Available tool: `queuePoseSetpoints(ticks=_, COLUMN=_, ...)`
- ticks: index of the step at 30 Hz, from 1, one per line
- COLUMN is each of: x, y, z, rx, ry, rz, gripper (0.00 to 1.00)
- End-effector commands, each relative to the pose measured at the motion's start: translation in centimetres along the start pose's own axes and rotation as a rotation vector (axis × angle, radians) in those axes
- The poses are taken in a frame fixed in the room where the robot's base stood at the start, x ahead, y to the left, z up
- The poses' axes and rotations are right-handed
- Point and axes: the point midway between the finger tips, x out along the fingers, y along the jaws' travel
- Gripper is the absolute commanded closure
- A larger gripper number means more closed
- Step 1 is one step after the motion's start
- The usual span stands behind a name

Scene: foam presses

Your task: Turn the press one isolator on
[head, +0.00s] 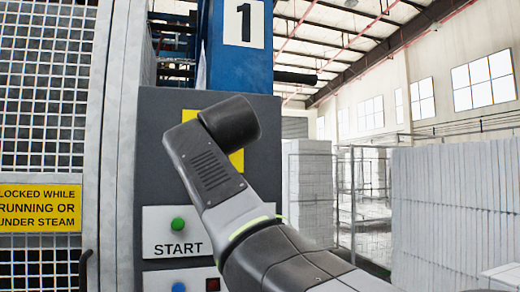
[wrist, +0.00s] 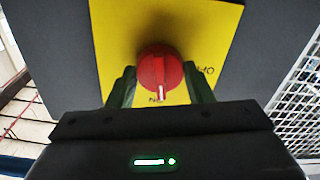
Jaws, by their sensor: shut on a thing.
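The press one isolator is a red round knob (wrist: 160,68) with a white pointer mark, on a yellow plate (wrist: 120,30). In the wrist view the pointer aims straight down, at lettering partly hidden by my gripper that seems to read ON. More lettering, seemingly OFF, stands to the knob's right. My gripper (wrist: 160,85) has a dark finger on each side of the knob and is shut on it. In the head view my arm hides the knob. Only parts of the yellow plate (head: 237,160) show, on the dark grey panel (head: 160,120) below the number 1 sign (head: 244,22).
A green START button (head: 178,224) sits below the plate, with blue (head: 179,286) and red (head: 212,285) buttons lower down. A mesh guard (head: 42,80) with a yellow warning sign (head: 40,200) stands left. White foam blocks (head: 450,210) are stacked at right.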

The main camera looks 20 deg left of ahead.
Motion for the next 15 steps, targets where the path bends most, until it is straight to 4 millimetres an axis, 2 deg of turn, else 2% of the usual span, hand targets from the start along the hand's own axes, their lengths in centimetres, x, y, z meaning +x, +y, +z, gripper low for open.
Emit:
queuePoseSetpoints(ticks=6, x=0.13, y=-0.12, z=0.38, rx=0.123, ry=-0.005, rz=0.000, gripper=0.76)
queuePoseSetpoints(ticks=15, x=0.13, y=-0.10, z=0.30, rx=0.201, ry=-0.007, rz=0.000, gripper=0.76)
